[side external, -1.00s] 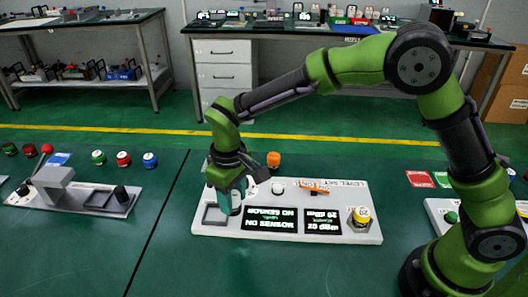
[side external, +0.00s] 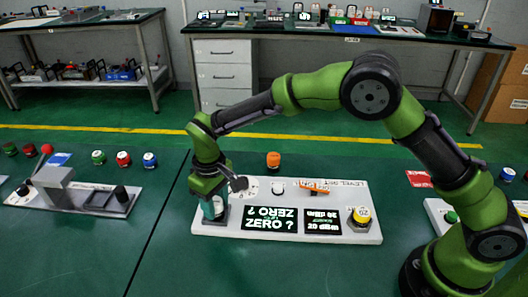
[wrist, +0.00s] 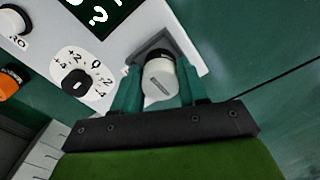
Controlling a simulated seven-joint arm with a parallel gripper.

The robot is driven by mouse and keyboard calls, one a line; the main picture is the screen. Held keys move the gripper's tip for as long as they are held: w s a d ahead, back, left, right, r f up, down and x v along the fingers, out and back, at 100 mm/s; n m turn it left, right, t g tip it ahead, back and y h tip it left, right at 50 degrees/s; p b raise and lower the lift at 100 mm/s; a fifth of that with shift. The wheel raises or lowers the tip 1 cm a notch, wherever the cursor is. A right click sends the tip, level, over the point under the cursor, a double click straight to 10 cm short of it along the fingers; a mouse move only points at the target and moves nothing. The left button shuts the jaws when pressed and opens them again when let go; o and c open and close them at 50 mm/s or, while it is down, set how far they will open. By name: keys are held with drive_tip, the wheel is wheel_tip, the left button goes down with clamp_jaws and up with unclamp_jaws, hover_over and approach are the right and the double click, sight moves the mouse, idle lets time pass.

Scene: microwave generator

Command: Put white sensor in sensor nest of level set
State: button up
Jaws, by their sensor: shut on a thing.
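The level set is a long white panel (side external: 345,192) on the green table. Its sensor nest is a dark grey square recess at the panel's left end in the side view; part of its rim (wrist: 184,42) shows in the wrist view. The white sensor (wrist: 160,82) is a short cylinder with a dark end, and that dark end sits within the nest's outline. My gripper (side external: 216,214) is low over the left end of the panel, shut on the sensor, with a teal finger on each side. How deep the sensor sits is hidden.
The panel's large display (side external: 270,219) reads "ZERO ?". A dial (wrist: 76,84) is close beside my gripper. A white button (side external: 277,188), an orange screwdriver-like piece (side external: 313,188) and a yellow knob (side external: 360,215) are farther right. An orange-topped object (side external: 273,160) stands behind.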

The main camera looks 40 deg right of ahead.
sight(215, 202)
drive_tip(key=o, duration=1.2)
drive_tip(key=shift+f, duration=0.15)
drive_tip(key=s+d+r+m+t+y, duration=0.1)
drive_tip(key=d+r, duration=0.2)
drive_tip(key=r, duration=0.6)
drive_tip(key=s+d+r, duration=0.1)
drive_tip(key=d+r, duration=0.2)
drive_tip(key=r, duration=0.6)
drive_tip(key=s+d+r+m+t+y, duration=0.1)
drive_tip(key=s+d+r+m+t, duration=0.15)
drive_tip(key=s+d+r, duration=0.4)
drive_tip(key=s+d+f+m+t, duration=0.2)
drive_tip(key=s+d, duration=0.2)
drive_tip(key=s, duration=0.3)
drive_tip(key=s+d+f+m+t, duration=0.1)
drive_tip(key=s+d+f+m, duration=0.1)
drive_tip(key=s+d, duration=0.2)
drive_tip(key=s, duration=0.2)
drive_tip(key=shift+s+t, duration=0.35)
drive_tip(key=shift+d, duration=0.1)
